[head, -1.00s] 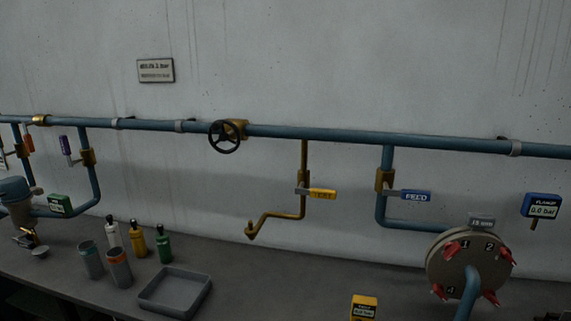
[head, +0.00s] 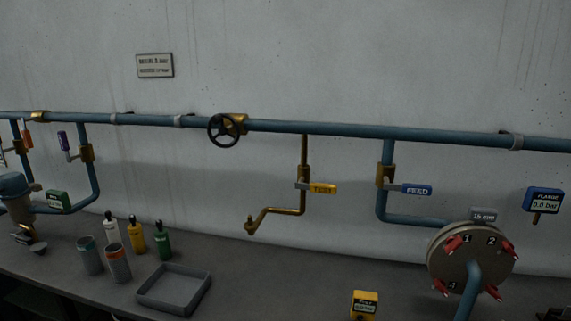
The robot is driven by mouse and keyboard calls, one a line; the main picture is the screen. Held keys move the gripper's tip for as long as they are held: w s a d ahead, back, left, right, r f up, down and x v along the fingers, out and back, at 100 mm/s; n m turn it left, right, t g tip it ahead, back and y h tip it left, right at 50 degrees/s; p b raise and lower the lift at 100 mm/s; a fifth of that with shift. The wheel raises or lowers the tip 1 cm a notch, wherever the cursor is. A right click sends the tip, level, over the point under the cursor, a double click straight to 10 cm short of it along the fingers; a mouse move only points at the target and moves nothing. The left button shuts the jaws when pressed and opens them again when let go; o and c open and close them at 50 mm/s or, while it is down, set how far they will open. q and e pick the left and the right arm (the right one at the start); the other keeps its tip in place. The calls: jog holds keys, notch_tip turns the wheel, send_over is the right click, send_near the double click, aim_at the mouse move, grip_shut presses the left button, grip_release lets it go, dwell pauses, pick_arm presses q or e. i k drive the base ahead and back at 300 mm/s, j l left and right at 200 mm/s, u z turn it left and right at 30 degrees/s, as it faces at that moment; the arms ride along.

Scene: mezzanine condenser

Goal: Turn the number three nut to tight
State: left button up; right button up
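The round grey flange (head: 471,262) is at the lower right, with a blue pipe (head: 467,292) coming out of its front. Red nuts sit around its rim: one beside the 1 label (head: 454,244), one beside the 2 label (head: 507,249), one at lower left (head: 440,287) near a label that looks like 4, and one at lower right (head: 493,291). No number is readable beside the lower right nut; the pipe covers part of the face there. A plate above the flange reads about 15 mm (head: 484,215). Neither of my grippers is in view.
A blue FLANGE gauge reading 0.0 bar (head: 543,201) is right of the flange. A yellow box (head: 365,305) stands left of it on the bench. FEED (head: 416,190) and yellow (head: 323,188) valve handles hang above. A grey tray (head: 174,290), cups and bottles are at left.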

aim_at(491, 289)
jog(key=z, duration=1.35)
